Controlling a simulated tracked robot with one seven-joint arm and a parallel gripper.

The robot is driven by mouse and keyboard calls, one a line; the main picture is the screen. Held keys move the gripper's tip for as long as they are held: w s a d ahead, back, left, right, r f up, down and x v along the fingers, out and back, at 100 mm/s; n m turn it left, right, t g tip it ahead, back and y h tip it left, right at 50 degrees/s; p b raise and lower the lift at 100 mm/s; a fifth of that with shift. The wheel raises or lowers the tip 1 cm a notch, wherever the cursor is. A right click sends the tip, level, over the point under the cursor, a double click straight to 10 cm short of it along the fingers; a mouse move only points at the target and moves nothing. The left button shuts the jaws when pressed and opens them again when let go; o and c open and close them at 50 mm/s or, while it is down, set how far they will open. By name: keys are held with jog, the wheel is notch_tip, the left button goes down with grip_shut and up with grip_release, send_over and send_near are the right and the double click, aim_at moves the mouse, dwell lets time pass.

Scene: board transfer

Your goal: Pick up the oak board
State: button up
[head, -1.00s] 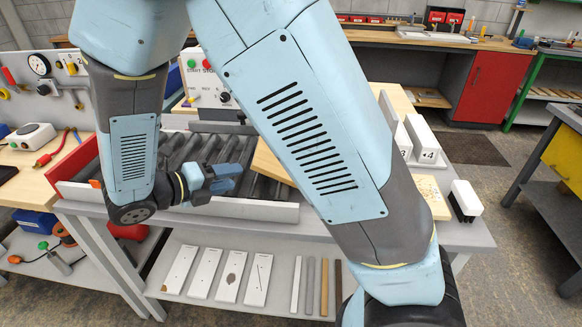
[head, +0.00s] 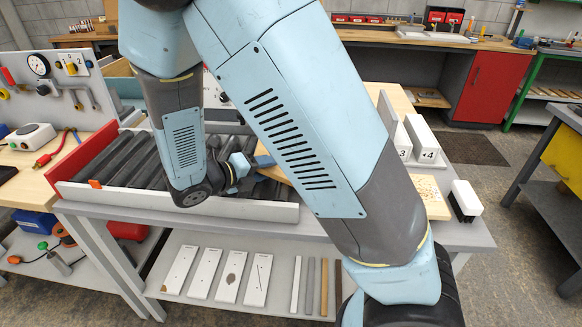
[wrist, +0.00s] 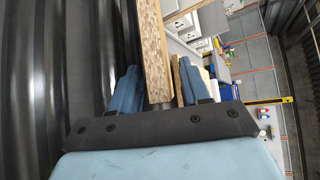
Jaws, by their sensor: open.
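The oak board (head: 272,174), light tan, lies at the right end of the dark roller conveyor; my arm hides most of it in the head view. My gripper (head: 258,165) is at the board's left end, low over the rollers. In the wrist view the board (wrist: 153,45) shows as a long pale strip running between the two blue fingers of my gripper (wrist: 158,72). The fingers are open, one on each side of the board. A gap shows on the left side; whether the right finger touches is unclear.
The conveyor (head: 120,160) has a pale front rail (head: 265,211) close below my gripper. White numbered blocks (head: 424,141) and a black-and-white brush (head: 465,200) stand right of my arm. White sample plates (head: 232,276) and thin strips lie on the lower shelf.

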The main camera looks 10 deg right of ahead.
jog(key=shift+c, duration=0.2)
grip_shut()
dwell(0.3)
jog(key=shift+a, duration=0.1)
